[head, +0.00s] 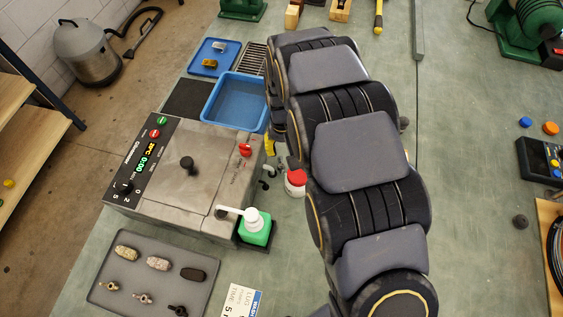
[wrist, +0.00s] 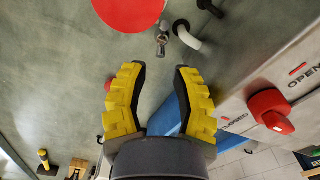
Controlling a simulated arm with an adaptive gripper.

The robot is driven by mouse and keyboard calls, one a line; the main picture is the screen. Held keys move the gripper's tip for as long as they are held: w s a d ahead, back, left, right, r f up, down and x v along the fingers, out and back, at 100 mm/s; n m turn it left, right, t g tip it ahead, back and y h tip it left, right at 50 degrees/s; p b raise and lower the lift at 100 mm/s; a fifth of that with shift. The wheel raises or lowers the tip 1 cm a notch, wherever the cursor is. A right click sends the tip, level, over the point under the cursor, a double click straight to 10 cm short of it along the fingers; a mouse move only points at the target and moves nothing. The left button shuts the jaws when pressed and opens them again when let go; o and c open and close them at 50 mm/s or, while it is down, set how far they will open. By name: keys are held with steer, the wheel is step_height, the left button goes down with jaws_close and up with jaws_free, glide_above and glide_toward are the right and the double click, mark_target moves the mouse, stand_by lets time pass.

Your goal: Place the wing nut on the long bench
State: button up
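Several small winged fittings that look like wing nuts lie in the front row of a grey tray (head: 95,262): a brass one (head: 112,285), a paler one (head: 142,298) and a dark one (head: 178,310). I cannot tell which is the task's wing nut. The long bench (head: 475,200) is the wide grey-green surface under everything. My gripper (wrist: 157,75) is open and empty in the wrist view, its yellow fingers apart above the bench beside the machine. In the head view my arm hides most of it; a yellow finger shows at the machine's right side.
A grey machine (head: 205,170) with a lid and red knob stands at left. A green pump bottle (head: 255,228) and a red-capped container (head: 296,180) stand close by. A blue basin (head: 237,100) and blue tray (head: 203,52) lie behind. The bench is mostly clear right of my arm.

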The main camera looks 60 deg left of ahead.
mark_target(281, 163)
steer(key=f, duration=0.6)
steer(key=shift+s+d+f, duration=0.15)
steer(key=shift+s+f, duration=0.05)
steer(key=shift+f, duration=0.2)
jaws_close()
